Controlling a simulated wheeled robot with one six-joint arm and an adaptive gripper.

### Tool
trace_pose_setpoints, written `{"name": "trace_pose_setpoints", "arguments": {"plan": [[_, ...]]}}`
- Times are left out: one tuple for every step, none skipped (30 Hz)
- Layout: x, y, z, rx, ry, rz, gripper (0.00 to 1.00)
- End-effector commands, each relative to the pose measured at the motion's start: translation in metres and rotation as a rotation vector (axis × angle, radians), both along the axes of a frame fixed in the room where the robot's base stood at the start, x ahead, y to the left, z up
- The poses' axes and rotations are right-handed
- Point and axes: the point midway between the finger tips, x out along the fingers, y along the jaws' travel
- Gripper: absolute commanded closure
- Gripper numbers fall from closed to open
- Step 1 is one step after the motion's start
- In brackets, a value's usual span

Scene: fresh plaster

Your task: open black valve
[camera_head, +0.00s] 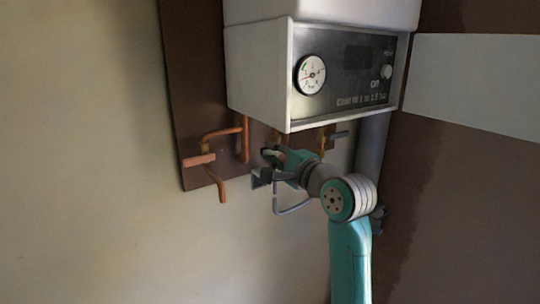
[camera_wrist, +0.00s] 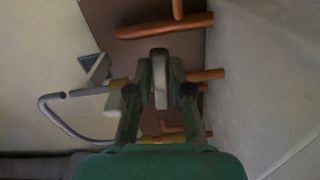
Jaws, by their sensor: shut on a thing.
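My gripper (camera_head: 270,154) reaches under the boiler from the right in the head view, with my arm partly in front of the pipes there. In the wrist view its green fingers (camera_wrist: 160,82) are closed around a narrow lever-like handle (camera_wrist: 161,84), dark at its far end and pale grey along its side. I take this for the black valve's handle. In the head view the held handle is mostly hidden by the gripper, so its exact angle cannot be told.
The white boiler (camera_head: 258,80) with a pressure gauge (camera_head: 311,75) hangs just above my gripper. Copper pipes (camera_head: 222,133) run on the brown backboard (camera_head: 190,75) to the left. A grey looped hose (camera_head: 280,208) hangs below. A grey lever (camera_head: 340,135) is to the right.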

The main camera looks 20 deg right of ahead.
Motion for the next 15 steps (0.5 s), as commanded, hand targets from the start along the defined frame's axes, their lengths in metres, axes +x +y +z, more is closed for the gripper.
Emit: {"name": "trace_pose_setpoints", "arguments": {"plan": [[0.001,-0.003,0.002,0.050,0.017,-0.004,1.00],[0.001,-0.003,0.004,0.083,0.028,-0.004,1.00],[0.001,-0.004,0.006,0.126,0.042,-0.004,1.00],[0.002,-0.005,0.007,0.159,0.052,-0.004,1.00],[0.002,-0.005,0.008,0.191,0.063,-0.005,1.00],[0.002,-0.006,0.010,0.234,0.078,-0.005,1.00],[0.002,-0.007,0.011,0.267,0.089,-0.004,1.00],[0.002,-0.007,0.012,0.299,0.100,-0.005,1.00],[0.003,-0.008,0.014,0.341,0.113,-0.005,1.00],[0.003,-0.008,0.015,0.372,0.124,-0.005,1.00],[0.003,-0.009,0.017,0.402,0.134,-0.005,1.00],[0.003,-0.009,0.018,0.439,0.146,-0.005,1.00],[0.003,-0.010,0.019,0.464,0.154,-0.006,1.00],[0.003,-0.010,0.020,0.484,0.161,-0.006,1.00],[0.003,-0.010,0.020,0.506,0.168,-0.006,1.00]]}}
